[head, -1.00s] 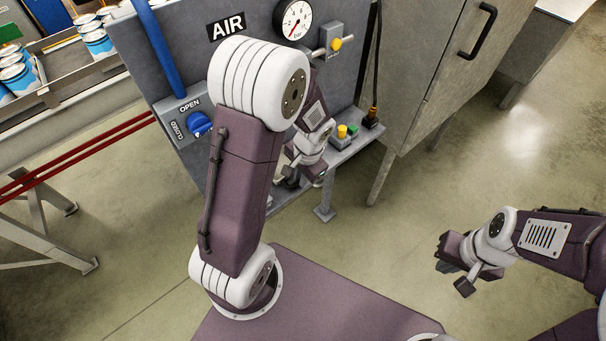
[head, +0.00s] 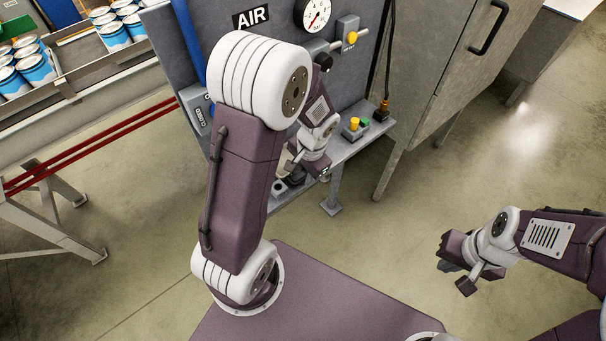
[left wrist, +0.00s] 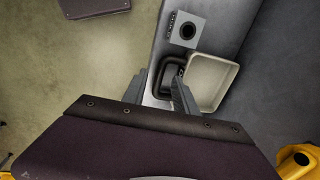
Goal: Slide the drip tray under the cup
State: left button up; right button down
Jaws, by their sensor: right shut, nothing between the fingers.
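In the left wrist view, a cream square tray (left wrist: 221,66) with a black handle (left wrist: 166,77) on its left side sits on a grey shelf. My left gripper (left wrist: 160,92) is open above the handle, its right finger overlapping the handle and its left finger past the shelf edge. Whether it touches cannot be told. A grey square block with a round dark opening (left wrist: 187,30) lies beyond the tray; whether it is the cup is unclear. In the head view my left gripper (head: 294,172) is partly hidden behind my arm. My right gripper (head: 456,273) is shut and empty over open floor.
The grey panel (head: 290,75) carries an AIR label, a gauge (head: 317,14) and a blue pipe (head: 190,45). A button box (head: 354,128) stands on the shelf. A grey cabinet (head: 440,90) is at right, a can conveyor (head: 85,70) at left.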

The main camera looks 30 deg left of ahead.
pick_arm(q)
notch_tip(320, 180, up, 8)
jog(key=d, duration=0.1)
jog(key=shift+s+f+p, duration=0.2)
jog(key=shift+s+p, duration=0.15)
jog(key=shift+p, duration=0.1)
